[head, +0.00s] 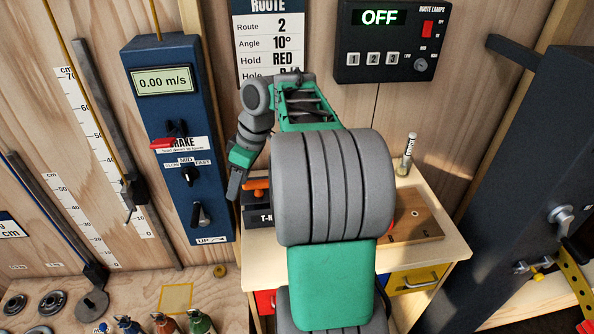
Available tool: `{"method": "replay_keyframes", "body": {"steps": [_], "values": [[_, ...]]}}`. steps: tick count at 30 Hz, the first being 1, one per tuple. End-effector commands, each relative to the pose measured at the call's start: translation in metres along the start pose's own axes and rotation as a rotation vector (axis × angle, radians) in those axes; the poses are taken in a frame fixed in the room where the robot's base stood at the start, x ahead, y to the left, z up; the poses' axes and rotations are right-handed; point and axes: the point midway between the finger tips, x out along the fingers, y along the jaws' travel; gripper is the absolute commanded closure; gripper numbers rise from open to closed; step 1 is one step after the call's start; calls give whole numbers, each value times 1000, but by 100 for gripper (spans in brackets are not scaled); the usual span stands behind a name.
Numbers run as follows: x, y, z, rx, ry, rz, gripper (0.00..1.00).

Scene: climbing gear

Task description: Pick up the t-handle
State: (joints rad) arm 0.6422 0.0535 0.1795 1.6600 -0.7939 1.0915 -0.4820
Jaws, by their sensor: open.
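The t-handle appears to be the orange piece (256,184) in the head view, just left of my large grey arm joint. It sits at a dark holder (260,217) whose label begins "T-H"; my arm hides the rest of both. My gripper (234,188) is open and points down, in front of the blue panel's right edge and just left of the orange piece. The fingers overlap in this view, and I see nothing between them. I cannot tell how far apart in depth the gripper and the orange piece are.
The holder stands on a small wooden cabinet (447,238) with red and yellow drawers. A marker-like tube (406,155) and a wooden board (420,224) are at its right. A blue brake panel (146,95) stands at the left, a dark column (530,150) at the right.

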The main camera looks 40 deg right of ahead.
Motion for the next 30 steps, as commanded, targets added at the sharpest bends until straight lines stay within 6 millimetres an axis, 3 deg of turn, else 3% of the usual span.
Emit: {"method": "replay_keyframes", "body": {"steps": [1,4,6,10,24,30], "values": [[-21,34,18,-49,10,-17,53],[-42,82,62,-194,31,-39,53],[-51,104,92,-276,40,-46,53],[-57,121,127,-367,49,-51,53],[14,124,131,-387,51,-52,53],[21,124,130,-384,50,-50,53]]}}
